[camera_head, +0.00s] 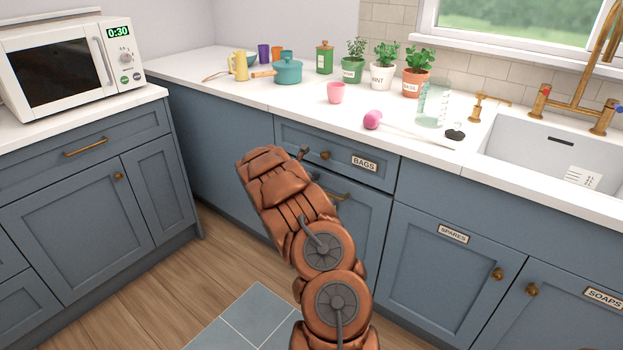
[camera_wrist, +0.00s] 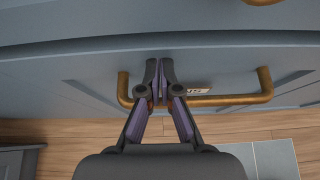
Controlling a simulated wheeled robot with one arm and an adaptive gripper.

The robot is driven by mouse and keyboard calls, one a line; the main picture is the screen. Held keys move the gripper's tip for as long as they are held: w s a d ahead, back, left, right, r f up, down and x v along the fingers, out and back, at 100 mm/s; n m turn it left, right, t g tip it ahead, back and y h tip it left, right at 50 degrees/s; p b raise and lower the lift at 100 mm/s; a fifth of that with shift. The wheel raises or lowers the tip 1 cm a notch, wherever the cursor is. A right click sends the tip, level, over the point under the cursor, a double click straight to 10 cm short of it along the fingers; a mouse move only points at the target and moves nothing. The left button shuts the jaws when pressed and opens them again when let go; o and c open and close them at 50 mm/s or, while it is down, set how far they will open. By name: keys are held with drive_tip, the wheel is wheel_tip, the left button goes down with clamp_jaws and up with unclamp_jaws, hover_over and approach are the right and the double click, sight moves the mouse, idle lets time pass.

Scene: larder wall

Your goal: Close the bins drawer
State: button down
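The bins drawer front (camera_head: 375,217) is the blue-grey panel below the BAGS drawer in the head view. How far the drawer stands out is unclear.
The BAGS drawer (camera_head: 293,142) with its knob sits directly above. The SPARES cupboard (camera_head: 440,270) is to the right and another cabinet (camera_head: 85,210) to the left. Wooden floor (camera_head: 150,300) and a blue-grey mat (camera_head: 245,322) lie in front, clear of objects.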

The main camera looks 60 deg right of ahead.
drive_tip(key=p+v, duration=0.1)
drive_tip(key=v, duration=0.8)
drive_tip(key=shift+w+a+f, duration=0.25)
drive_tip(key=shift+w+a, duration=0.15)
drive_tip(key=s+a+r+m+g+y, duration=0.2)
drive_tip(key=s+a+r+m, duration=0.85)
drive_tip(key=a, duration=0.45)
drive_tip(key=s+a+m+y, duration=0.25)
drive_tip(key=s+a, duration=0.55)
drive_tip(key=a, duration=0.5)
drive_tip(key=s+a+m+y+p, duration=0.15)
drive_tip(key=s+a+y, duration=0.25)
drive_tip(key=s+a, duration=0.7)
drive_tip(key=s+a+m+y, duration=0.35)
drive_tip(key=s+a, duration=0.25)
drive_tip(key=a, duration=0.9)
drive_tip(key=s+p+v, duration=0.2)
drive_tip(key=p+v, duration=1.2)
drive_tip(key=v, duration=0.2)
drive_tip(key=shift+a+r+n+t+p, duration=0.15)
drive_tip(key=shift+r+n+t+p, duration=0.2)
drive_tip(key=shift+r, duration=0.25)
